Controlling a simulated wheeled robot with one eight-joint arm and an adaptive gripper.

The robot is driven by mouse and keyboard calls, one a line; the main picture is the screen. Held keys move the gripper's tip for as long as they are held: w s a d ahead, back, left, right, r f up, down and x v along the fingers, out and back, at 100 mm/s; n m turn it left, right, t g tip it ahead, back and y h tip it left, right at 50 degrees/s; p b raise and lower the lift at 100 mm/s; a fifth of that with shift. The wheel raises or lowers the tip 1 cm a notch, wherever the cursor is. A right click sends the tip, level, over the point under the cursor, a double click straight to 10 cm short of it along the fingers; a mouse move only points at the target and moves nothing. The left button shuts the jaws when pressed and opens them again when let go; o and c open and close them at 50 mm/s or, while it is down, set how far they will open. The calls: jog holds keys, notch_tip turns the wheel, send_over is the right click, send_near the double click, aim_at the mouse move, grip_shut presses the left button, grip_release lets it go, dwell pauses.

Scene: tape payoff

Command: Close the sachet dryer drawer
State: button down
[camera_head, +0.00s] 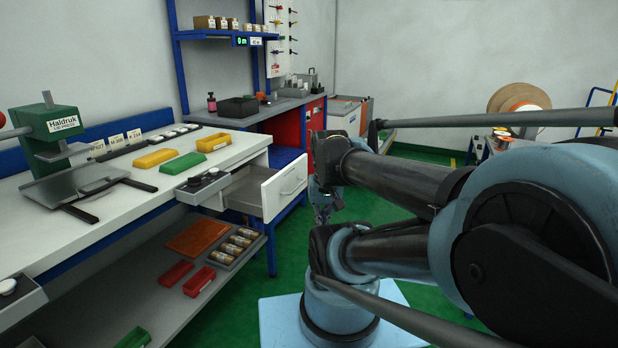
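A green press (47,122) and yellow and green bins stand on the bench. A lower shelf (212,289) holds red bins and jars. Green floor lies right of the drawer.

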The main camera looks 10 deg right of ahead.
jog(key=w+d+r+m+y, duration=0.1)
jog(key=w+r+m, duration=0.3)
jog(key=w+m, duration=0.3)
jog(key=w+d+r+m+y, duration=0.1)
jog(key=w+r+m, duration=0.35)
jog(key=w, duration=0.45)
jog(key=w+d+f+m, duration=0.1)
jog(key=w+d+m, duration=0.25)
jog(key=w, duration=0.25)
jog(key=w+d+f+m+y, duration=0.1)
jog(key=w+d+m, duration=0.1)
jog(key=w+m, duration=0.35)
jog(key=w+d+f+m, duration=0.1)
jog(key=w+d+m, duration=0.25)
jog(key=w, duration=0.35)
jog(key=w+a+f, duration=0.4)
jog(key=a+f, duration=0.2)
jog(key=f, duration=0.3)
jog(key=shift+w+a, duration=0.2)
jog(key=shift+a, duration=0.15)
